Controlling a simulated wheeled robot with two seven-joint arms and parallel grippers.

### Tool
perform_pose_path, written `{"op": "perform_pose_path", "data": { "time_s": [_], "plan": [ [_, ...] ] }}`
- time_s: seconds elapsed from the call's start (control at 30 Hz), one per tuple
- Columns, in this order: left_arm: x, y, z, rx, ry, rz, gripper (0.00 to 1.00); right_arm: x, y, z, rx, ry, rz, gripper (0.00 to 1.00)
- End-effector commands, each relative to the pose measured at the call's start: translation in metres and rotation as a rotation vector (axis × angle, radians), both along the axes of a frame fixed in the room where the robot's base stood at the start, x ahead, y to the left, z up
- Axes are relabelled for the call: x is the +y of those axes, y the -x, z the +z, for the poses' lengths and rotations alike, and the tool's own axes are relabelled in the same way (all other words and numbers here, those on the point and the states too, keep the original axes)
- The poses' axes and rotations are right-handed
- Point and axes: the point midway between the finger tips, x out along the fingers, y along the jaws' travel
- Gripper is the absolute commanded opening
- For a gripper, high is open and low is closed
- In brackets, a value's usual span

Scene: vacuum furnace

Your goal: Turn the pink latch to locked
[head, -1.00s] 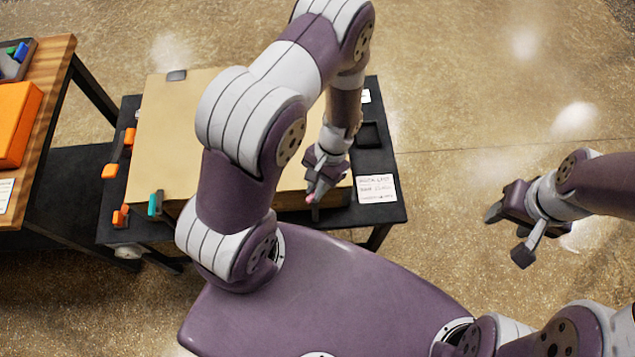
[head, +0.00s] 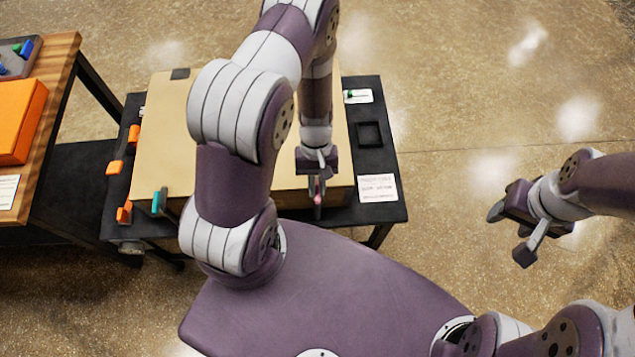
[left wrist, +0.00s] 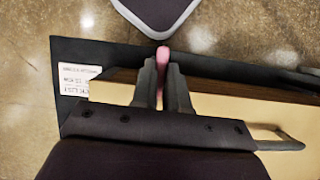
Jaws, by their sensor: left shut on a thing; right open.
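The pink latch (left wrist: 163,56) shows between the fingertips of my left gripper (left wrist: 162,72) in the left wrist view. The fingers are shut on it, so only its pink end is visible. In the head view the pink latch (head: 314,186) is a small spot below my left gripper (head: 317,190), at the front edge of the tan furnace box (head: 165,130). Much of that front is hidden by my left arm. My right gripper (head: 508,228) is open and empty, held over the floor at the right.
The box stands on a black table (head: 385,214) with a printed card (head: 377,188) and a dark square recess (head: 369,134). A teal handle (head: 159,201) and orange parts (head: 124,212) are at its left. A wooden table (head: 45,100) holds an orange block (head: 18,120).

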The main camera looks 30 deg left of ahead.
Motion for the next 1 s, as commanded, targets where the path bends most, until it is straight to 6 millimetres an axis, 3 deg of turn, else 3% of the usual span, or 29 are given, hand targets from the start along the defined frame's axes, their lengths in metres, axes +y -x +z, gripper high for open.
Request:
{"op": "perform_pose_path", "data": {
  "time_s": [0.63,0.67,0.7,0.73,1.0],
  "plan": [
    [0.0001,-0.0004,0.0006,-0.001,0.000,0.048,0.00,0.0000,0.0000,0.0002,0.000,0.000,0.000,0.51],
    [0.0001,-0.0004,0.0006,-0.001,0.000,0.048,0.20,0.0000,0.0000,0.0002,0.000,0.000,0.000,0.51],
    [0.0002,-0.0004,0.0006,-0.001,0.000,0.048,0.33,0.0000,0.0000,0.0002,0.000,0.000,0.000,0.51],
    [0.0002,-0.0004,0.0005,-0.001,-0.001,0.048,0.39,0.0000,0.0000,0.0002,0.000,0.000,0.000,0.51],
    [0.0003,-0.0005,0.0008,-0.001,0.000,0.046,0.39,0.0000,0.0000,0.0000,0.000,0.000,0.000,0.51]
  ]
}}
